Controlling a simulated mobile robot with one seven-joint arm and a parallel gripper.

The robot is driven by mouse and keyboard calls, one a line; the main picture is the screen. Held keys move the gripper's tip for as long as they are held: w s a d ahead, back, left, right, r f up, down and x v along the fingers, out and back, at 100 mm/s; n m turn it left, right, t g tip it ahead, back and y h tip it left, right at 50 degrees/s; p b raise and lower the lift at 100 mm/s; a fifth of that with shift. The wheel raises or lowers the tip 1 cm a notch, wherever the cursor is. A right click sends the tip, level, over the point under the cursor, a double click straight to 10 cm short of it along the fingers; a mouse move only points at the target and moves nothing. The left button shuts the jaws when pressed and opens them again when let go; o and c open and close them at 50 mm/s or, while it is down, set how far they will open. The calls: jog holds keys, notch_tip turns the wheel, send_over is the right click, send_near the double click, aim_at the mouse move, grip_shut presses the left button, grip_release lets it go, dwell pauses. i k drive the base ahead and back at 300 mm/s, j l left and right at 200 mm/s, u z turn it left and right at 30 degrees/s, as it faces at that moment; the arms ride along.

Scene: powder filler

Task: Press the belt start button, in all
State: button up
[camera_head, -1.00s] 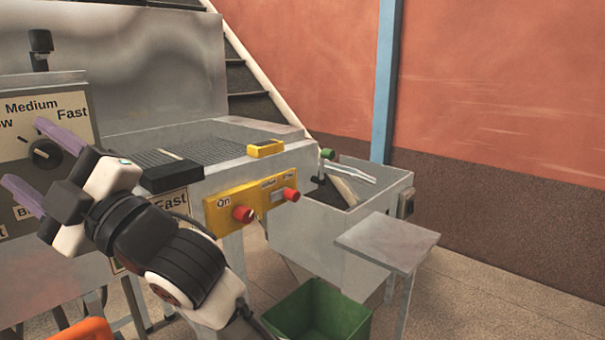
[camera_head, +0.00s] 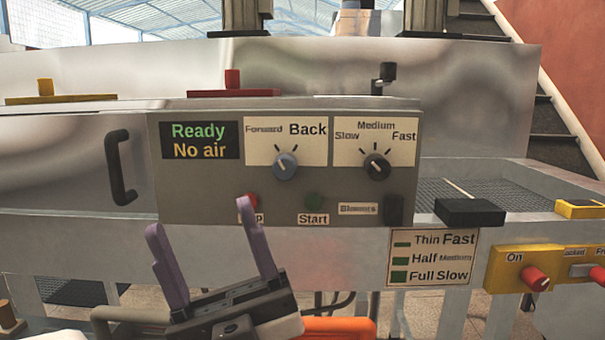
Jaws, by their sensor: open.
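A grey control panel (camera_head: 290,200) stands in the middle of the view, on the front of the metal machine. My gripper (camera_head: 204,214) is open and empty, with two purple fingers pointing up. It is in front of the panel's lower left part, left of the Start button. I cannot tell how far the fingertips are from the panel.
The panel has a "Ready / No air" display (camera_head: 199,140), a Forward/Back knob (camera_head: 285,167), a speed knob (camera_head: 376,166) and a black Blowers switch (camera_head: 394,209). A door handle (camera_head: 120,167) juts out at left. A yellow box (camera_head: 508,268) with red knobs juts out at right.

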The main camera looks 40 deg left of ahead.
aim_at(313, 202)
jog(key=u, duration=1.25)
